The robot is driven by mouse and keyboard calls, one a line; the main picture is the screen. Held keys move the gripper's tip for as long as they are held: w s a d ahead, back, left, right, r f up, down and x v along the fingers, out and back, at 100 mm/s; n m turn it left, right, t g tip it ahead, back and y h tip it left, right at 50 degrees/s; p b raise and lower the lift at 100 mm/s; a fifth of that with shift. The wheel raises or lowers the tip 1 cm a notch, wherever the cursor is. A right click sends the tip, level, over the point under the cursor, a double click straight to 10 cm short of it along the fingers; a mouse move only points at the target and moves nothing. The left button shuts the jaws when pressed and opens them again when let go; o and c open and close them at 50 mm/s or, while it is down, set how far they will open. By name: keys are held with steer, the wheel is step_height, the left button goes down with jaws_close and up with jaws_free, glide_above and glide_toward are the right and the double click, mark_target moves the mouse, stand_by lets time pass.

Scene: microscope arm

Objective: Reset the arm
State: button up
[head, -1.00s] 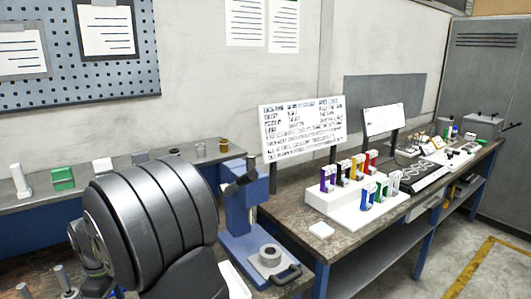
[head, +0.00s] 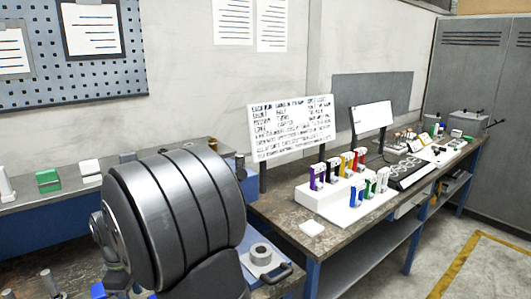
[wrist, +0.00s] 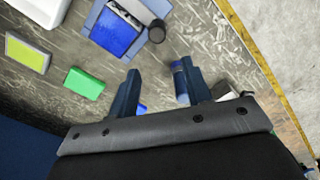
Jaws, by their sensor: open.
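My gripper (wrist: 161,82) shows in the wrist view, open, its two dark blue fingers spread over the worn bench top. A small dark blue upright thing (wrist: 179,72) shows beside the right finger; I cannot tell whether they touch. Nothing is clearly held. In the head view my large dark grey arm link fills the lower left and hides my gripper. Behind it, the blue press-like device is mostly covered; its grey round base part (head: 262,255) shows at the link's right.
A green block (wrist: 85,82), a yellow-green block (wrist: 27,54) and a blue device (wrist: 118,33) lie around my gripper. In the head view a white stepped rack (head: 340,200) with coloured holders and a white sign (head: 290,128) stand right. Floor at far right is clear.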

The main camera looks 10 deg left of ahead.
steer(key=w+d+m+y, duration=0.1)
steer(key=w+d+m, duration=0.4)
steer(key=d, duration=0.6)
steer(key=w+d+f+m+y, duration=0.1)
steer(key=w+d+m, duration=0.5)
steer(key=d, duration=0.6)
steer(key=w+d+f+m+y, duration=0.1)
steer(key=w+d+m+y, duration=0.1)
steer(key=w+d+m, duration=0.4)
steer(key=shift+d, duration=2.65)
